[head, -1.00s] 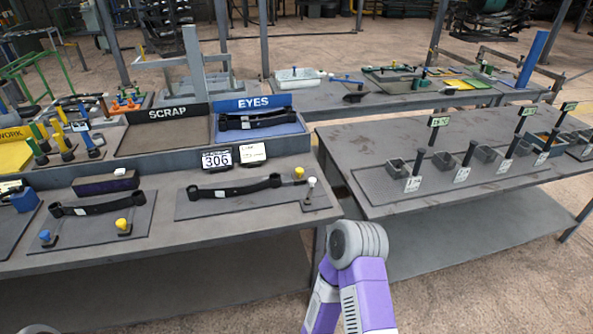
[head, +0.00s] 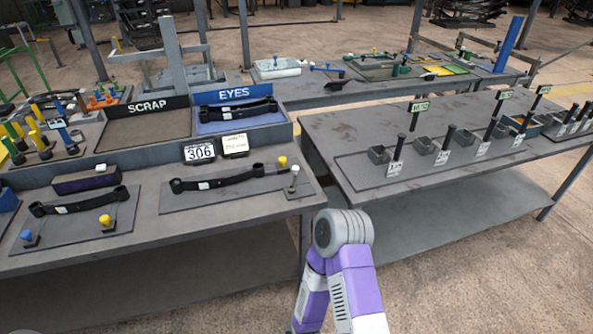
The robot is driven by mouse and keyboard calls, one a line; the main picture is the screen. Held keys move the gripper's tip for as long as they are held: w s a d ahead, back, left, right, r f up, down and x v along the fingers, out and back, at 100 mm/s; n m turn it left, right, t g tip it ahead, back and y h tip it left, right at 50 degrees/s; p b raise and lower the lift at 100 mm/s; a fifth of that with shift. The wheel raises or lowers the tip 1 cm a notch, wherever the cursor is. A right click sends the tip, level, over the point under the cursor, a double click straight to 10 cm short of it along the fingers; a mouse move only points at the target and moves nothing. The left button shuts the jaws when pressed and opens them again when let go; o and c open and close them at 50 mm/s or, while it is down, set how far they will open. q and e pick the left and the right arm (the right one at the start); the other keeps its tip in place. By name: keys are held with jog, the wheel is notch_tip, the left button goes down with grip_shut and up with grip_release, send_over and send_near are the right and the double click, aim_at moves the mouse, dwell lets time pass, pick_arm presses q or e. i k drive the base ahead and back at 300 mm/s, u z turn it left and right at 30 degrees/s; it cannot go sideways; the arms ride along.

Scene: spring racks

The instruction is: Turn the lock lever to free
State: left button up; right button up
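No part is labelled as the lock lever, so I cannot tell for sure which one it is. A small post with a white knob (head: 294,180) stands on a small plate at the right end of the left bench. A yellow knob (head: 282,162) stands just behind it, by the end of a black leaf spring (head: 220,179). A second black spring (head: 78,202) lies to the left, with a yellow knob (head: 105,220) and a blue knob (head: 27,236) in front of it. My purple and grey arm rises at the bottom centre. Neither gripper is in view.
The left bench carries a SCRAP tray (head: 146,128), a blue EYES tray (head: 283,131) and a 306 sign (head: 199,152). A right table (head: 360,181) holds several small grey bins and black posts. A narrow gap separates the two. Floor (head: 490,255) is clear at the lower right.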

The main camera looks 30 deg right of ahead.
aim_at(295, 169)
jog(key=k, duration=1.25)
jog(key=z, duration=0.55)
jog(key=i, duration=1.65)
jog(key=u, duration=0.6)
